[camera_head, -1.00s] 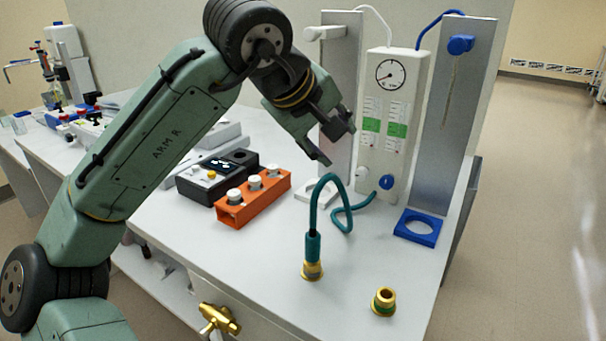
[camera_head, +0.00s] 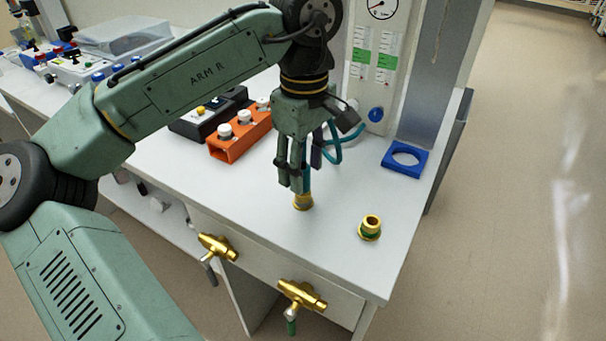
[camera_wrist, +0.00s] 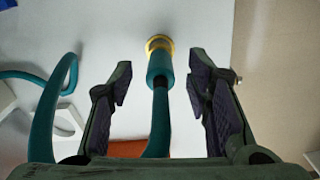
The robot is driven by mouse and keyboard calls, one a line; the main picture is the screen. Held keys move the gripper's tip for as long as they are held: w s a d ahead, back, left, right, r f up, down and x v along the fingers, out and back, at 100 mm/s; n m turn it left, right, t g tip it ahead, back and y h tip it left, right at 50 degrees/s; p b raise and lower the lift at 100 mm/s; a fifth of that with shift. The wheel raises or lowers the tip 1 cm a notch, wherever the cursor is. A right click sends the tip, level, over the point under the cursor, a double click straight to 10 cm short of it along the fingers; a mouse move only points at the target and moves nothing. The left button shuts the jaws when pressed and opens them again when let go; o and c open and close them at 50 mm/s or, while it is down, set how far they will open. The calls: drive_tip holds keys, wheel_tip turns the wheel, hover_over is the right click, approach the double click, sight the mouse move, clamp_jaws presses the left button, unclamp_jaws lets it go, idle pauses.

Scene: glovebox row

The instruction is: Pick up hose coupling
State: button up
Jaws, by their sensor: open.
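The hose coupling (camera_head: 303,201) is a brass-coloured fitting on the end of a teal hose, standing on the white bench top. In the wrist view its brass ring (camera_wrist: 160,43) and teal sleeve (camera_wrist: 160,68) show ahead of my fingers. My gripper (camera_head: 300,182) points down right above the coupling. In the wrist view my gripper (camera_wrist: 160,82) is open, with one finger on each side of the hose and sleeve and gaps on both sides. In the head view my fingers partly hide the sleeve and hose.
An orange block with white knobs (camera_head: 238,136) is at left. A blue ring holder (camera_head: 404,159) lies at back right. Brass valves (camera_head: 218,247) stick out of the bench front. The right bench top is mostly clear.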

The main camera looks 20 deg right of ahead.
drive_tip(key=shift+f, duration=1.4)
drive_tip(key=shift+c, duration=0.4)
clamp_jaws()
